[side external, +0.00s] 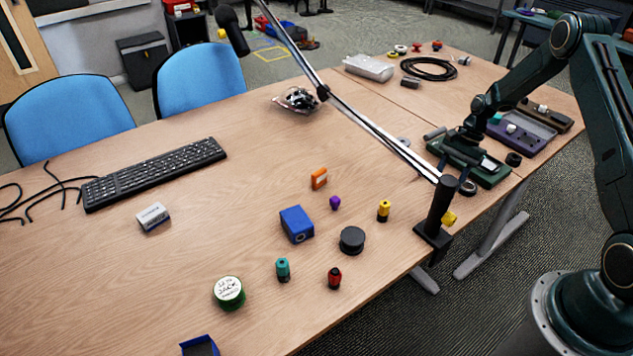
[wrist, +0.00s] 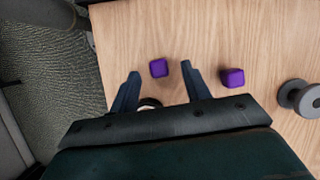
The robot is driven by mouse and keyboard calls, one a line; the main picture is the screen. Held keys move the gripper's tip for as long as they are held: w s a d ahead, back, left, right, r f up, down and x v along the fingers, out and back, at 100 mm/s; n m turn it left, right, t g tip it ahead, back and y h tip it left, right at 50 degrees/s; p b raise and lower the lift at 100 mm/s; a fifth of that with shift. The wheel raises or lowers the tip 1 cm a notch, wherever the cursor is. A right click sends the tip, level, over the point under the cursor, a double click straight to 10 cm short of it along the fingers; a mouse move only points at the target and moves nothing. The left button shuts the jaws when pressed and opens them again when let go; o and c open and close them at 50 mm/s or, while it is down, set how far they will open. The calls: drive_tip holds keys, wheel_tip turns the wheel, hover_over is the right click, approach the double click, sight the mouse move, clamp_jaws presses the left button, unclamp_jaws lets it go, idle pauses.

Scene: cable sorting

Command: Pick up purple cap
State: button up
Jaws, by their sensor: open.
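In the wrist view, a purple block-like cap (wrist: 158,68) lies on the wood, in the gap between the fingertips of my gripper (wrist: 160,72). The fingers are spread and empty; I cannot tell their height above it. A second purple piece (wrist: 232,77) lies right of the right finger. I cannot match the pieces between views.
A grey spool-like piece (wrist: 299,97) lies at the wrist view's right edge. A black clamp post (side external: 440,203) with a long metal arm stands at the table's front edge. A purple tray (side external: 545,133) is right of my gripper. A blue box (side external: 297,225) stands mid-table.

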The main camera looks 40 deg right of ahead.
drive_tip(key=shift+x, duration=1.75)
clamp_jaws()
drive_tip(key=shift+r, duration=0.2)
wheel_tip(320, 180, up, 20)
drive_tip(key=shift+f, duration=0.15)
